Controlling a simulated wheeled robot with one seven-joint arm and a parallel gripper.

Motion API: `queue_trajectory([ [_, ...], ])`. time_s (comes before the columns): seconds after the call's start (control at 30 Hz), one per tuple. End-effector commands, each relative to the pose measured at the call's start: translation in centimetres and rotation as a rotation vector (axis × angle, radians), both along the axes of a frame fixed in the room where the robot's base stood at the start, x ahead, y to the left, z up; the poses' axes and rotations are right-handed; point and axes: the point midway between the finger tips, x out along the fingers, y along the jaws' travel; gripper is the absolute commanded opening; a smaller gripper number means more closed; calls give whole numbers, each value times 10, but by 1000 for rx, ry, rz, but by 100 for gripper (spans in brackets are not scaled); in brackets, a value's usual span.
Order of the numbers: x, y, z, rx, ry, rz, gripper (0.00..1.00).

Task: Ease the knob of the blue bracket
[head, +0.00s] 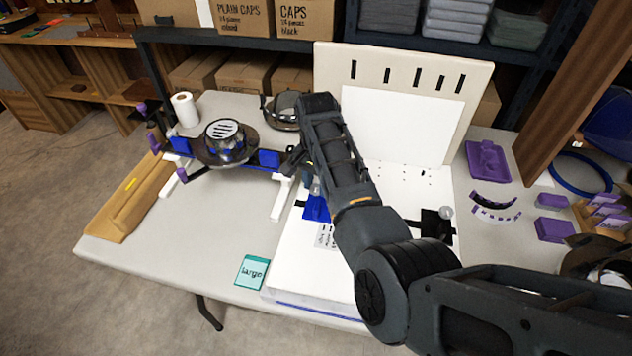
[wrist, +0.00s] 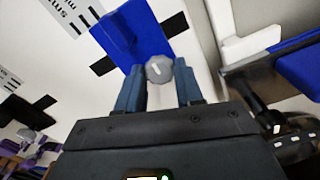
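The blue bracket (wrist: 142,32) lies on a white board with a black strap or slot beside it. It also shows in the head view (head: 317,210), partly hidden by my arm. Its round grey knob (wrist: 159,69) has a pale mark on top and sits at the bracket's near edge in the wrist view. My gripper (wrist: 160,75) has one finger on each side of the knob, and the gap between the fingers matches the knob's width, so it looks shut on it. In the head view the fingertips are mostly hidden by my arm.
A dark strip with blue blocks and a round cap holder (head: 226,142) stands left of the board. A black bracket (head: 437,224) with a grey knob is at the right. A teal "large" card (head: 252,271) lies at the front. An upright panel (head: 400,105) stands behind.

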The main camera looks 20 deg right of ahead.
Motion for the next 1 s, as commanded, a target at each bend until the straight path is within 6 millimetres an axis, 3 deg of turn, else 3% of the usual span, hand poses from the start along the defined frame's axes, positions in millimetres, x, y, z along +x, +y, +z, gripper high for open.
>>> queue_trajectory([
  [0.27, 0, 0, 0, 0, -2, 0, 6],
  [0.67, 1, 0, 2, 1, -2, 78, 5],
  [1.0, 1, -1, 2, 1, -2, 345, 5],
])
